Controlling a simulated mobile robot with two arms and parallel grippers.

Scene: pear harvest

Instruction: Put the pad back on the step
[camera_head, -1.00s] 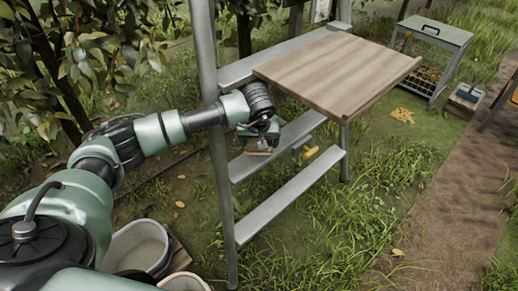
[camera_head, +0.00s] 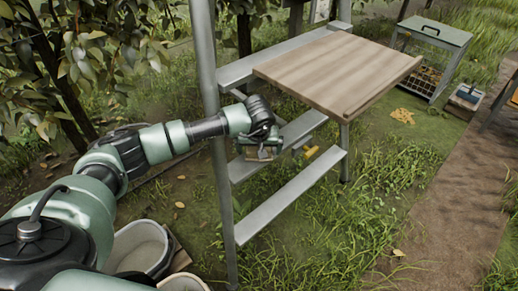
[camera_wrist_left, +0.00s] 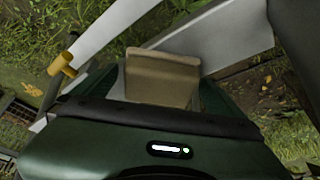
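A tan pad (camera_wrist_left: 162,78) sits between the fingers of my left gripper (camera_head: 262,153) in the wrist view, and the gripper looks shut on it. In the head view only a small pale bit of the pad shows below the gripper. The gripper is by the left part of the ladder's middle step (camera_head: 302,127), just past the left rail. That grey step (camera_wrist_left: 225,38) lies behind the pad in the wrist view. I cannot tell whether the pad touches it. The lower step (camera_head: 290,204) is bare. My right gripper is not in view.
A wooden board (camera_head: 338,70) juts out above the gripper. The ladder's left rail (camera_head: 210,110) stands close to my left arm. A yellow cylinder (camera_head: 311,152) is right of the gripper. Pale buckets (camera_head: 138,250) stand below the arm. A metal crate (camera_head: 432,55) is at the back right.

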